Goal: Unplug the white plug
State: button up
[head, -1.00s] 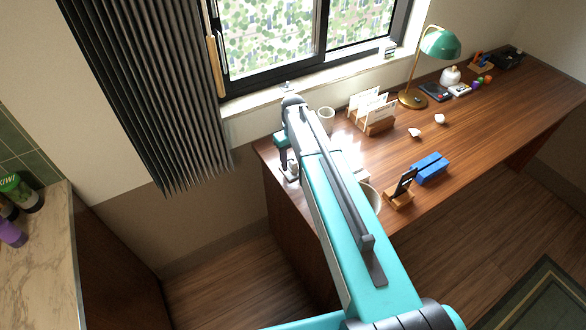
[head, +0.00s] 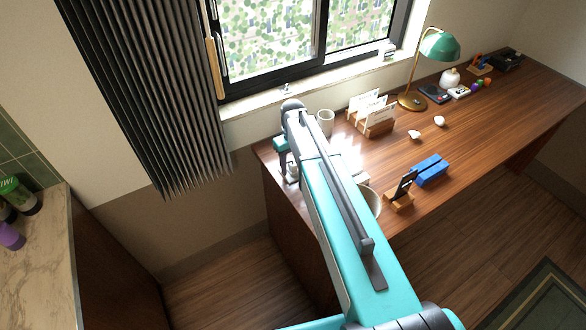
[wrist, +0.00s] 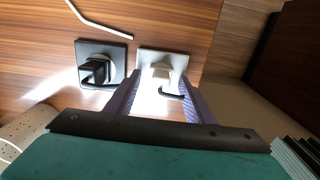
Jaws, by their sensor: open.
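The white plug (wrist: 160,76) sits in a pale square socket plate on the wooden surface in the wrist view. A dark cord loops from its lower right side. My gripper (wrist: 160,92) is open, with one purple finger on each side of the white plug; I cannot tell whether either finger touches it. A black plug (wrist: 97,71) sits in a dark socket plate just to the left, outside the left finger. In the head view my gripper (head: 287,165) is at the desk's left end, and my arm hides most of that spot.
The wooden desk (head: 470,130) holds a white cup (head: 325,121), a letter holder (head: 375,122), a green lamp (head: 440,45), a phone stand (head: 400,197) and a blue block (head: 431,170). A pale bent strip (wrist: 95,22) lies above the black plug. A perforated pale object (wrist: 22,135) is at lower left.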

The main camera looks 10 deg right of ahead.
aim_at(293, 163)
dwell(0.3)
jog(key=shift+a, duration=0.1)
grip_shut()
jog(key=shift+r+p, duration=1.6)
jog(key=shift+r, duration=1.4)
